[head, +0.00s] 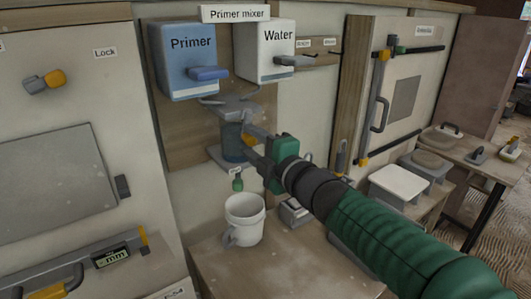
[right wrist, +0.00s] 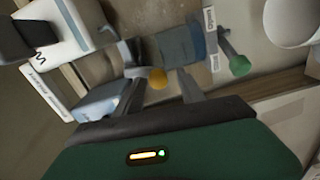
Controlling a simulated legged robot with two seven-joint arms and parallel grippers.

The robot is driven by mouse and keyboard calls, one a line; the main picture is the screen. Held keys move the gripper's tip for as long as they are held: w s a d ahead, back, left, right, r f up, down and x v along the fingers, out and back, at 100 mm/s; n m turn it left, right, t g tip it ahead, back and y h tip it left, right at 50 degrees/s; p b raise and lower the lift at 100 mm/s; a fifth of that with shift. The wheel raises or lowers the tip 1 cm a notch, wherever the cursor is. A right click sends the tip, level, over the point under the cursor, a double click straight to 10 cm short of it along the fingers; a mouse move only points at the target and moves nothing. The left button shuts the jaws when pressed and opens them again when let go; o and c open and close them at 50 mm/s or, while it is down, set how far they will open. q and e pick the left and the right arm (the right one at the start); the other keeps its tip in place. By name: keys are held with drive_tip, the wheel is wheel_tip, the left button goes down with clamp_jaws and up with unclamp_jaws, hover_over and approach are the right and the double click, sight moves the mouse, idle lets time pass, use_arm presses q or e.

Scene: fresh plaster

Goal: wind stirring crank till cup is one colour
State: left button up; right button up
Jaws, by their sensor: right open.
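The mixing cup (head: 235,143) hangs under a grey bracket on the wall; it looks blue-grey and see-through. The crank's arm is mostly hidden. My right gripper (head: 256,150) is open at the right side of the cup. Whether the cup's contents are one colour is unclear. My left gripper is not in view.
A blue Primer tank (head: 190,75) and white Water tank (head: 263,62) hang above the cup. A green handle (head: 237,184) hangs below it. A table with trowels (head: 480,155) is right.

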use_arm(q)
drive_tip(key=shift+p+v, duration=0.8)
use_arm(e)
drive_tip(key=v, duration=1.6)
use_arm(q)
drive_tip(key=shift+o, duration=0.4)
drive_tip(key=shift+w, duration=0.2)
use_arm(e)
drive_tip(key=shift+s+d, duration=0.1)
